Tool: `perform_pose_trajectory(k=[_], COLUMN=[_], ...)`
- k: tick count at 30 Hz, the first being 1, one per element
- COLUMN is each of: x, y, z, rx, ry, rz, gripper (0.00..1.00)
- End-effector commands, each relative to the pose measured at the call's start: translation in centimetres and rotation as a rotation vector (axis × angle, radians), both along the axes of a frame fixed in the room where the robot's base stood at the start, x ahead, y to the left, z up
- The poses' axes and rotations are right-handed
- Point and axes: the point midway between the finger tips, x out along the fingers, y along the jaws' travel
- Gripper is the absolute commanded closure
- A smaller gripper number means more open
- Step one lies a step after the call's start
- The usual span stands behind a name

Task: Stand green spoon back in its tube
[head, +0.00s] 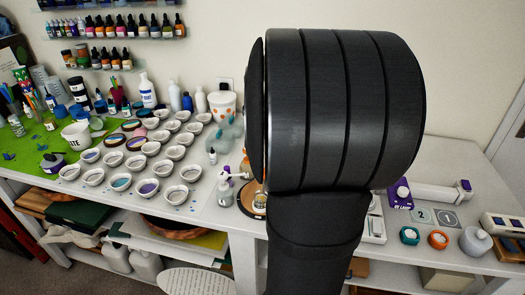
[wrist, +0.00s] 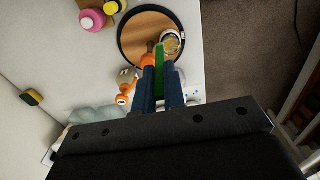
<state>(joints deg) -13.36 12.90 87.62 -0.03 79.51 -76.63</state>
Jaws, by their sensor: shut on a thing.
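In the wrist view my gripper (wrist: 160,68) is shut on the green spoon (wrist: 160,55), which shows as a narrow green strip between the dark blue fingers. The spoon's far end reaches over the round wooden tray with a dark rim (wrist: 140,22). A clear round cup (wrist: 173,38) with pale yellowish contents stands on the tray just right of the fingers. I cannot tell the spoon's tube for sure. In the head view my arm hides the gripper and spoon; part of the tray (head: 245,203) shows at its left.
An orange-topped item (wrist: 147,60) lies close left of the fingers, with orange-and-white bottles (wrist: 124,98) beside it. Pink (wrist: 92,19) and yellow-capped (wrist: 111,8) bottles stand near the tray. Several white cups (head: 150,148) fill the table's left. The table edge drops to the floor (wrist: 250,45).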

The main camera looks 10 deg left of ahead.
Motion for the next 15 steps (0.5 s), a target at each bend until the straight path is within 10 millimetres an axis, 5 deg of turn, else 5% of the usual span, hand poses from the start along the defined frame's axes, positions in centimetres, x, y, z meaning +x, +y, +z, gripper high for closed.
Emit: perform_pose_trajectory(k=[6, 15], x=[1.4, 1.8], y=[-5.6, -8.1], z=[0.0, -0.5], rx=[0.0, 0.0], ry=[-0.001, 0.0], rz=[-0.007, 0.0], gripper=[1.0, 1.0])
